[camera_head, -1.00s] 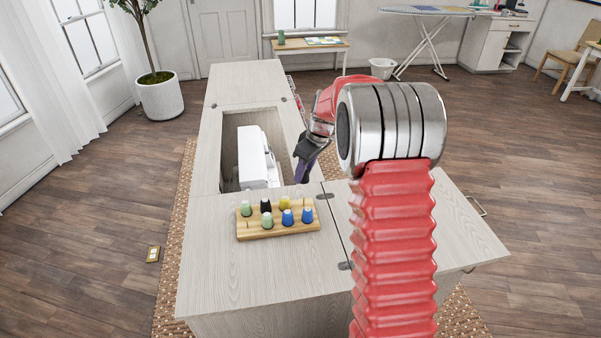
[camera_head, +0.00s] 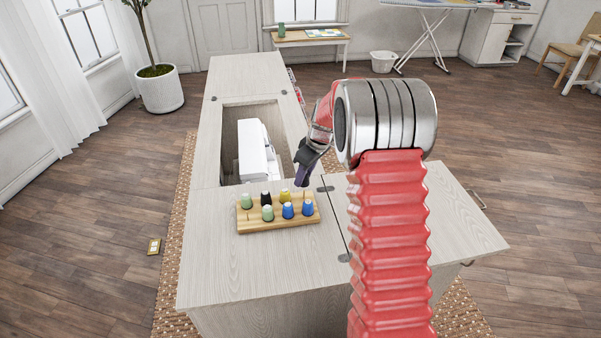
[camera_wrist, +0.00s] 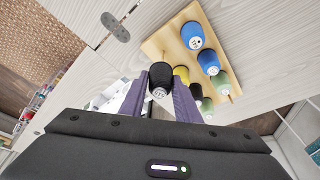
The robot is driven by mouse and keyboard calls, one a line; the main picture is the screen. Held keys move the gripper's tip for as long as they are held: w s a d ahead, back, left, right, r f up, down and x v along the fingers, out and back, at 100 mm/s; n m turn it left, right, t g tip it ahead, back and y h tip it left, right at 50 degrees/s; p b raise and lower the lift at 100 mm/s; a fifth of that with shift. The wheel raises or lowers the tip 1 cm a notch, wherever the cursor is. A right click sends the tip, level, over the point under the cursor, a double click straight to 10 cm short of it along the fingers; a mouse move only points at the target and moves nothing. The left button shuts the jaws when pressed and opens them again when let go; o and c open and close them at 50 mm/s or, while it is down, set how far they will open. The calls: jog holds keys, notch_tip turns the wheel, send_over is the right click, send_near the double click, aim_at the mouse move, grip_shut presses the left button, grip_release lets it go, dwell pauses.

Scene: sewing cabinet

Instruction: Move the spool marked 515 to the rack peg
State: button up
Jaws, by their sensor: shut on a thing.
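My gripper (camera_head: 302,180) is above the cabinet top, just behind the right end of the wooden spool rack (camera_head: 262,226). In the wrist view its purple fingers (camera_wrist: 161,88) are shut on a black spool (camera_wrist: 161,75). The spool's pale end label is too small to read, and it is hidden in the head view. The rack also shows in the wrist view (camera_wrist: 160,45). It carries a green (camera_head: 247,202), a black (camera_head: 266,198) and a yellow spool (camera_head: 285,195) in back, and a green (camera_head: 267,213) and two blue spools (camera_head: 288,210) in front. Bare pegs seem to stand back right and front left.
A white sewing machine (camera_head: 256,150) sits in the cabinet's opening behind the rack. Metal hinges (camera_head: 343,257) lie along the seam to the right. The cabinet top (camera_head: 235,265) in front of the rack is clear.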

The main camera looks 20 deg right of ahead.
aim_at(304, 186)
jog(key=shift+s, duration=0.15)
jog(key=shift+f, duration=2.35)
dwell(1.1)
jog(key=o, duration=1.1)
jog(key=v, duration=1.3)
jog(key=shift+r, duration=0.35)
